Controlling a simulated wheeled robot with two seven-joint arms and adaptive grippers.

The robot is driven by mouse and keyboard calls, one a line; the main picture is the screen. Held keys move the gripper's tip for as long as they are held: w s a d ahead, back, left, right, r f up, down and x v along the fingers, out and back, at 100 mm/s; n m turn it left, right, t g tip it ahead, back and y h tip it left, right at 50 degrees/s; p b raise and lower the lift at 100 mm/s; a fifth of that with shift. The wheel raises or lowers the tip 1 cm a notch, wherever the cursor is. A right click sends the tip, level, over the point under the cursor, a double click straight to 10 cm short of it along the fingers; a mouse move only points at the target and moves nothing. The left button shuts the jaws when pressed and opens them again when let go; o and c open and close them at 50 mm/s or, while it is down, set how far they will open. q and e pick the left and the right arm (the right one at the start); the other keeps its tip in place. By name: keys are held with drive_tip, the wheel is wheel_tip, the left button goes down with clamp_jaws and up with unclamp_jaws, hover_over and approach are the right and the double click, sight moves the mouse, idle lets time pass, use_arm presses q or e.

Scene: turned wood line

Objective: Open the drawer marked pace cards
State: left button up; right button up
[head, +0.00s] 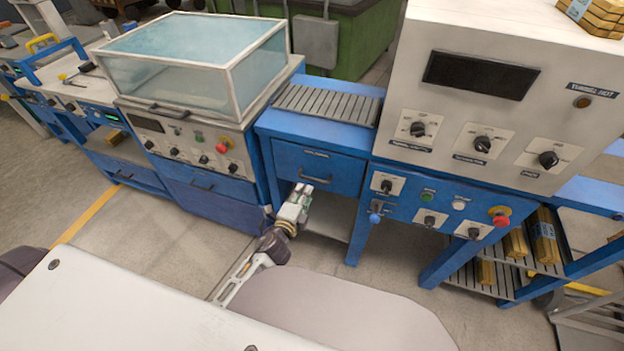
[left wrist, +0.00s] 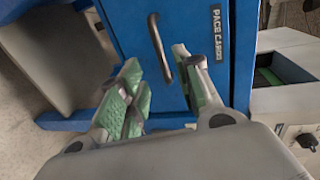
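The drawer marked pace cards is a blue front (head: 338,174) below the slatted roller top in the head view; it looks shut. Its label (left wrist: 217,33) reads PACE CARDS in the left wrist view. Its dark bar handle (head: 315,180) also shows in the left wrist view (left wrist: 160,50). My left gripper (head: 303,190) is just in front of the drawer, below the handle in the head view. In the left wrist view its green-padded fingers (left wrist: 158,66) are open, with the handle between and ahead of the tips. Contact cannot be told. My right gripper is not in view.
A control panel with knobs and a red button (head: 501,220) is right of the drawer. Open floor (head: 150,240) lies in front of the machines.

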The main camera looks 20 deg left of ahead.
sight(312, 178)
use_arm(q)
drive_tip(key=shift+x, duration=4.8)
drive_tip(key=shift+c, duration=0.2)
clamp_jaws()
